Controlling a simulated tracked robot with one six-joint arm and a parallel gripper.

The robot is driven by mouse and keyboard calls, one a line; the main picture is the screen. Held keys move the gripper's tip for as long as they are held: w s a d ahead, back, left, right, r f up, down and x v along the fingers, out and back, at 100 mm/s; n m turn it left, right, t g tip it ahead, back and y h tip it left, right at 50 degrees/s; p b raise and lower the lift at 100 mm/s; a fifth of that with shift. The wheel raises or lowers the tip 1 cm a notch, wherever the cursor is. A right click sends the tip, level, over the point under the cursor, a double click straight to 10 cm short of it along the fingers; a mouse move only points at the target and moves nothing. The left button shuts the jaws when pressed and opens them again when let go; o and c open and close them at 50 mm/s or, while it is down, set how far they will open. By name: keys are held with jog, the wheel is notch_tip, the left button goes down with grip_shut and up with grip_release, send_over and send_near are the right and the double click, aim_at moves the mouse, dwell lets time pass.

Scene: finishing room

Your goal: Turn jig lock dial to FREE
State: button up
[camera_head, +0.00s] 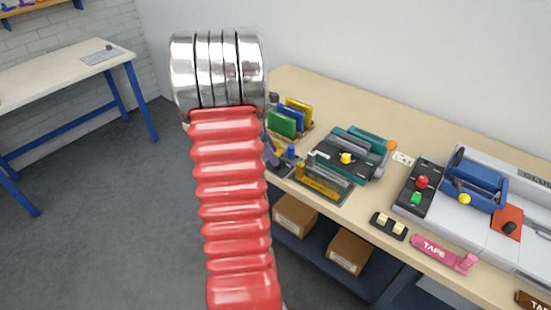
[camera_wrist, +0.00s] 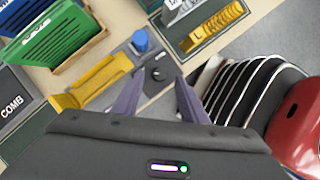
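A small black dial (camera_wrist: 158,74) sits on a grey block beside a blue knob (camera_wrist: 140,40) in the wrist view; it is probably the jig lock dial. Its markings are too small to read. My gripper (camera_wrist: 160,80) is open and empty, with its two purple fingers on either side of the dial in the picture; I cannot tell whether they touch it. A yellow jig part (camera_wrist: 92,86) lies left of the dial. In the head view the blue knob (camera_head: 291,151) shows beside my purple finger, and my arm hides part of that area.
A yellow tool (camera_head: 318,180) lies in a dark tray. A teal machine (camera_head: 352,152) and a grey station with red and green buttons (camera_head: 421,183) stand further right. A pink tape holder (camera_head: 443,253) lies at the bench front.

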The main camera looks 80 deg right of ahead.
jog(key=shift+x, duration=1.65)
jog(key=shift+c, duration=0.5)
grip_shut()
